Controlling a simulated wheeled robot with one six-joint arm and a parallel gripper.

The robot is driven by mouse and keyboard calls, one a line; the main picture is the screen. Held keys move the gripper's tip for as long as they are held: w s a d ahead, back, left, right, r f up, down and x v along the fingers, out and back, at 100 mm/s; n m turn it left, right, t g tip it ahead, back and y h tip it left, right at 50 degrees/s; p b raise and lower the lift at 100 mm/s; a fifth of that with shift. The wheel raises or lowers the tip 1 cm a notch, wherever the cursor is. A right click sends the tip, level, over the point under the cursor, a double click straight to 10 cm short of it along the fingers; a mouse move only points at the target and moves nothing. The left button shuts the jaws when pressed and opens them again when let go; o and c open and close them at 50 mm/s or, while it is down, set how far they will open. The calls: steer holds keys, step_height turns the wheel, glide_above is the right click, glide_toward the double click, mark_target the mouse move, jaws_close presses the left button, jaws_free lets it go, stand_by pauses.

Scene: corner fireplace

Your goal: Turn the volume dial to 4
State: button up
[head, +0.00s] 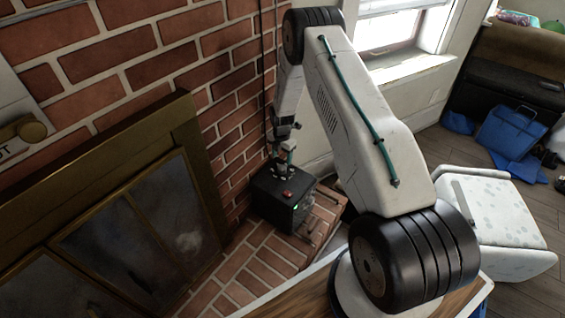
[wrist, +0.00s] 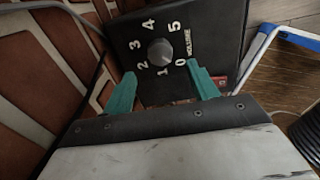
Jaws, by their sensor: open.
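The volume dial (wrist: 160,52) is a round grey knob on a black panel (wrist: 205,22) in the wrist view. White numbers 0 to 5 and a volume label surround it. I cannot tell which number its pointer faces. My gripper (wrist: 161,70) is open, with its teal fingers spread to the left and right below the dial and not clamped on it. In the head view, my gripper (head: 284,162) is over the top of the black box (head: 265,203), which stands on the brick hearth. The dial is not clearly visible there.
The brick wall (head: 140,40) rises behind the box, and the glass-doored fireplace (head: 140,230) is at left. The box also bears a red button (head: 287,195) and a green light (head: 296,208). A white padded seat (head: 500,215) and blue bag (head: 512,130) are at right.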

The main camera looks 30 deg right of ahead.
mark_target(282, 167)
step_height(282, 167, down, 7)
steer(key=shift+r, duration=0.2)
steer(key=c, duration=1)
